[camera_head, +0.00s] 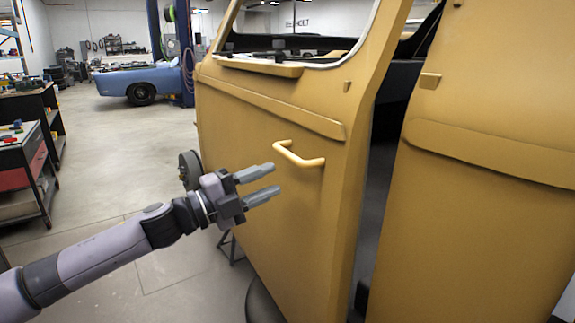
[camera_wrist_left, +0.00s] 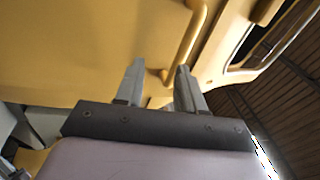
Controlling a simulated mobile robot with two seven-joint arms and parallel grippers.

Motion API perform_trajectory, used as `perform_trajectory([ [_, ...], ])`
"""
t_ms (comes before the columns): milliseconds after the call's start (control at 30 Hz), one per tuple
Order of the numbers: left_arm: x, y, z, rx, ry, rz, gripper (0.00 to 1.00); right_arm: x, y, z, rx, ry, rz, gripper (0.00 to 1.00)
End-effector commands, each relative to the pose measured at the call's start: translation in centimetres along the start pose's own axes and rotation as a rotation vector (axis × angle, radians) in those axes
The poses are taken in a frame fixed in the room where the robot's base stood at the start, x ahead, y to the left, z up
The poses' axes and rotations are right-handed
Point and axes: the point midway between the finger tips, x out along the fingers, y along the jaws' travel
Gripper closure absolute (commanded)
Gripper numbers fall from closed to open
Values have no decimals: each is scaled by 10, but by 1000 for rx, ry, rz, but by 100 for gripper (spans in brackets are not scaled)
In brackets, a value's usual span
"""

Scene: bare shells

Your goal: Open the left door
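The left door (camera_head: 270,150) is a yellow vehicle door with a window opening at its top. It stands ajar, with a dark gap between its right edge and the yellow body panel. Its yellow bar handle (camera_head: 299,155) sticks out from the door's face. My left gripper (camera_head: 268,184) is open and empty, just left of and below the handle, and appears apart from it. In the left wrist view the handle (camera_wrist_left: 187,45) runs beyond the two spread fingers, its lower end near the right finger. My right gripper is in neither view.
The yellow body panel (camera_head: 480,200) stands right of the gap. A workbench (camera_head: 22,165) with tools is at the far left. A blue car (camera_head: 140,82) and a blue lift post (camera_head: 170,50) are further back. The concrete floor left of the door is mostly clear.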

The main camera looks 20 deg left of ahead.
Motion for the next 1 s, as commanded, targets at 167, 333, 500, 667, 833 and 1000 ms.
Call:
perform_trajectory([
  [167, -4, -25, 10, 102, 12, -4, 62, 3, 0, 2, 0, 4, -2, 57],
  [333, 5, -32, 12, 118, 15, -6, 62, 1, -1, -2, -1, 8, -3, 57],
  [500, 29, -32, 10, 116, 16, -7, 62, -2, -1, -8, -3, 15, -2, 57],
  [667, 51, -32, 10, 115, 15, -7, 62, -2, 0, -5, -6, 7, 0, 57],
  [833, 64, -31, 10, 116, 14, -6, 62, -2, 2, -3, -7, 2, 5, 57],
  [1000, 67, -30, 10, 116, 13, -6, 62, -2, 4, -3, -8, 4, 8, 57],
])
